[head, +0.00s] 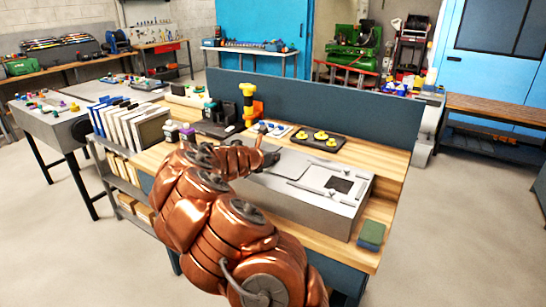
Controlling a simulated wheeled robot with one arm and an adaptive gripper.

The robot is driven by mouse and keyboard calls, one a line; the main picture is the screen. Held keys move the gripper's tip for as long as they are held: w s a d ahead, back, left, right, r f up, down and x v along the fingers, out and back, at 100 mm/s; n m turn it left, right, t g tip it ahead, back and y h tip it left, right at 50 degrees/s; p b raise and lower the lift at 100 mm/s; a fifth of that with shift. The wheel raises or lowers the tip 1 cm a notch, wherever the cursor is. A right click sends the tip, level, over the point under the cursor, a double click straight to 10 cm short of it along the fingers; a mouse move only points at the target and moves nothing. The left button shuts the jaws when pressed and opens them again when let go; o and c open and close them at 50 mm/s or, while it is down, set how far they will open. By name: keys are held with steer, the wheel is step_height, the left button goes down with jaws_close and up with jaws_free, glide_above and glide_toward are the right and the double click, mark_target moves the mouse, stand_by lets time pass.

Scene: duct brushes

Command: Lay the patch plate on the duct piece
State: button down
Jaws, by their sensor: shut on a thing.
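The duct piece (318,208) is a long grey metal box on the wooden bench. Its top has a dark square opening (340,185) toward the right end, with thin rail-like strips on either side. A flat grey plate, which looks like the patch plate (286,167), is over the left part of the duct piece, left of the opening. My gripper (268,159) is at the left edge of this plate and appears shut on it. The fingertips are small and partly hidden by my copper arm. I cannot tell whether the plate touches the duct top.
A dark tray with yellow knobs (318,141) and a small tray with blue pieces (269,129) stand behind the duct piece. A yellow and orange tool (249,104) stands near the blue partition (330,116). A green block (371,233) lies at the right front corner.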

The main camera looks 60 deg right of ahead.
steer(key=shift+f, duration=0.15)
steer(key=c, duration=1.3)
jaws_free()
steer(key=shift+b+v, duration=0.65)
steer(key=shift+v, duration=5.4)
